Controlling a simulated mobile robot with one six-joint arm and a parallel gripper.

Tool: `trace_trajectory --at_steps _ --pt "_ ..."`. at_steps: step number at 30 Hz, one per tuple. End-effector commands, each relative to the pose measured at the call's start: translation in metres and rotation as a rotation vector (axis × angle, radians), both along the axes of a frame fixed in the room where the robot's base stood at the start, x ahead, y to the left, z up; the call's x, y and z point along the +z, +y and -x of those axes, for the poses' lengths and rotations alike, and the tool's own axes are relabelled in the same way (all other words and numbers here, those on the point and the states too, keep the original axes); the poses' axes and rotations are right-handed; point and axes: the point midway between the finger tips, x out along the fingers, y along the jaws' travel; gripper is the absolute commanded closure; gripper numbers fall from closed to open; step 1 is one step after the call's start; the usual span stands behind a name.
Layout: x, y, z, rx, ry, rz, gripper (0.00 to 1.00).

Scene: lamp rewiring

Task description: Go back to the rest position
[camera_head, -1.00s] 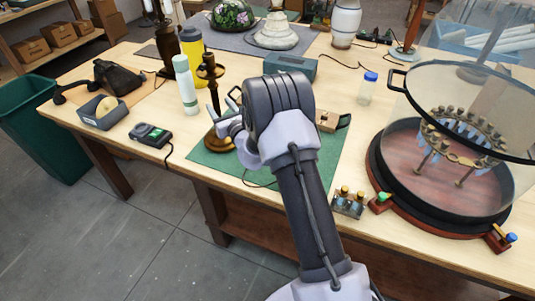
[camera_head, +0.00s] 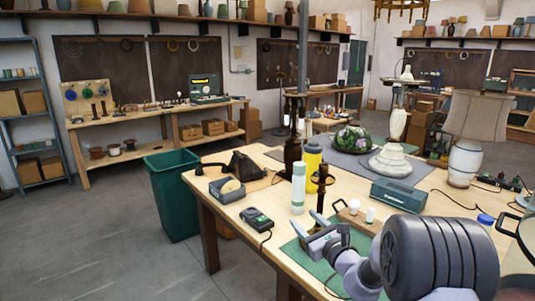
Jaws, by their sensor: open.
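My gripper (camera_head: 312,230) is at the lower middle of the head view, above the green mat (camera_head: 311,262) on the workbench. Its pale fingers are spread and I see nothing between them. My dark, ribbed wrist fills the lower right and hides part of the mat. A dark brown turned lamp stem (camera_head: 322,186) stands upright just behind the gripper, its base covered by the gripper. I cannot tell whether the fingers touch it.
A white-green bottle (camera_head: 298,190), a yellow bottle (camera_head: 313,165) and a small meter (camera_head: 257,219) stand near the gripper. A blue-grey box (camera_head: 398,194) lies behind my wrist. A green bin (camera_head: 173,195) stands left of the bench. The floor at left is clear.

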Motion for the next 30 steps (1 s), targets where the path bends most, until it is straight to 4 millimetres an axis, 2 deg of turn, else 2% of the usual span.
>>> trace_trajectory --at_steps 1,5,8,9,11,12,13,15,18,21,24,30 --pt "0.015 0.014 0.010 0.053 -0.014 0.037 0.49" --pt "0.048 0.062 0.054 0.239 -0.044 0.182 0.49" --pt "0.071 0.101 0.113 0.427 -0.078 0.363 0.49" --pt "0.077 0.117 0.146 0.517 -0.096 0.466 0.49" --pt "0.079 0.133 0.206 0.663 -0.125 0.662 0.49" --pt "0.075 0.137 0.249 0.757 -0.146 0.817 0.49" --pt "0.068 0.135 0.281 0.823 -0.160 0.942 0.49" --pt "0.049 0.115 0.345 0.946 -0.189 1.245 0.49" --pt "0.024 0.071 0.403 1.038 -0.212 1.628 0.49" --pt "0.013 0.035 0.429 1.069 -0.217 1.887 0.49" --pt "0.009 0.016 0.438 1.074 -0.214 2.012 0.49" --pt "0.009 0.014 0.439 1.076 -0.212 2.030 0.49"
